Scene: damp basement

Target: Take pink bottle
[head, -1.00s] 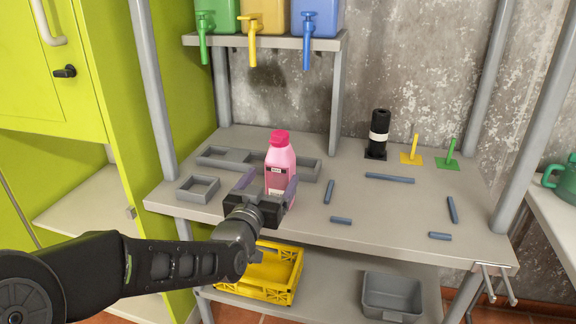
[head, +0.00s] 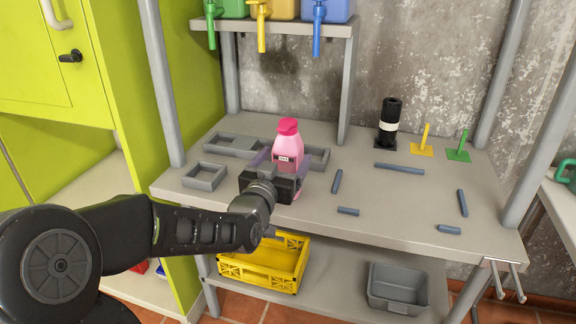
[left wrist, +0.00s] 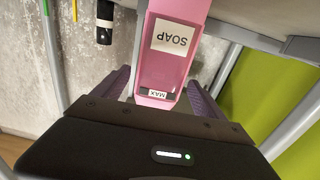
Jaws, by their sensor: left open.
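The pink bottle (head: 288,146) has a darker pink cap and stands upright on the grey table. In the left wrist view the bottle (left wrist: 168,62) shows a white SOAP label and a small MAX mark. My left gripper (head: 274,168) is at the near side of the bottle. Its open purple fingers (left wrist: 158,92) stand to either side of the bottle's body, with gaps visible in the wrist view. The gripper hides the bottle's lower part in the head view. My right gripper is not in view.
Grey trays (head: 205,176) sit beside and behind the bottle. Blue-grey bars (head: 400,168) lie to the right. A black cylinder (head: 389,125) and yellow and green pegs stand at the back. A shelf with coloured dispensers (head: 318,12) is above; a yellow crate (head: 262,262) is below.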

